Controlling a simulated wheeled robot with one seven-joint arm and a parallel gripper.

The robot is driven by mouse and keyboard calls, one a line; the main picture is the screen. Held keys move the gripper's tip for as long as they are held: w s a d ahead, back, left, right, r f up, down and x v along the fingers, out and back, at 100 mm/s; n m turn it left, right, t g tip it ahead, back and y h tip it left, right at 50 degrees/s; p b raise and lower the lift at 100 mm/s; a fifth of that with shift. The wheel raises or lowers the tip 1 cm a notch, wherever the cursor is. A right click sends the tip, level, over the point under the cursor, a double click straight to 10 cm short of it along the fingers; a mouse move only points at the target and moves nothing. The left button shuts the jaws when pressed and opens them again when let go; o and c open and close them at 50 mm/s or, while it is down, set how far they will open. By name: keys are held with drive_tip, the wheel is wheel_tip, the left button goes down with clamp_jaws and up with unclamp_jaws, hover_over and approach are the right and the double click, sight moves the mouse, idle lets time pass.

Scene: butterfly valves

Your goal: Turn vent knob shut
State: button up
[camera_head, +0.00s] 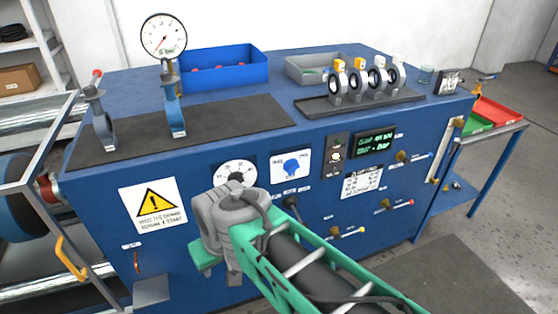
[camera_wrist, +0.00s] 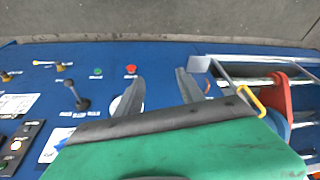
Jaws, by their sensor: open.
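The vent knob's label is too small to read, so I cannot tell for certain which control it is. A blue knob (camera_head: 291,166) sits on a white plate on the blue cabinet's front, in the head view. A white round dial (camera_head: 236,171) is left of it, partly behind my arm. A black-handled lever (camera_head: 291,204) is below, and it also shows in the wrist view (camera_wrist: 76,96). My gripper (camera_wrist: 159,75) is open and empty, its two fingers spread before the panel. A white disc (camera_wrist: 117,104) is partly hidden by the left finger.
Brass valves with blue (camera_head: 403,156), red (camera_head: 387,204) and yellow (camera_head: 337,232) handles project at the panel's right. Green (camera_wrist: 97,71) and red (camera_wrist: 131,69) buttons lie near the fingers. A yellow handle (camera_head: 70,258) and rail frame stand left.

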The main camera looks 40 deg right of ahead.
drive_tip(key=o, duration=0.4)
drive_tip(key=w+d+f+m+t, duration=0.1)
drive_tip(key=w+d+f+m, duration=0.1)
drive_tip(key=w+m, duration=0.1)
drive_tip(key=w+d+f+m+t+y+b, duration=0.1)
drive_tip(key=w+d+f+m, duration=0.1)
drive_tip(key=w, duration=0.3)
drive_tip(key=w+d+f+m+t+b, duration=0.1)
drive_tip(key=w+d+f+m, duration=0.1)
drive_tip(key=w+m, duration=0.2)
drive_tip(key=shift+d+t+y, duration=0.35)
drive_tip(key=shift+t+y, duration=0.05)
drive_tip(key=w+d+m+t+b, duration=0.1)
drive_tip(key=w+d+m+t, duration=0.15)
drive_tip(key=d+m, duration=0.25)
drive_tip(key=m+t+h+b, duration=0.1)
drive_tip(key=m+t+h, duration=0.65)
drive_tip(key=m, duration=1.15)
approach(294, 171)
drive_tip(key=shift+y, duration=0.25)
drive_tip(key=x, duration=0.9)
drive_tip(key=shift+d+r, duration=0.1)
drive_tip(key=shift+d, duration=0.05)
drive_tip(key=shift+w+d, duration=0.2)
drive_tip(key=shift+w, duration=0.25)
drive_tip(key=c, duration=1.3)
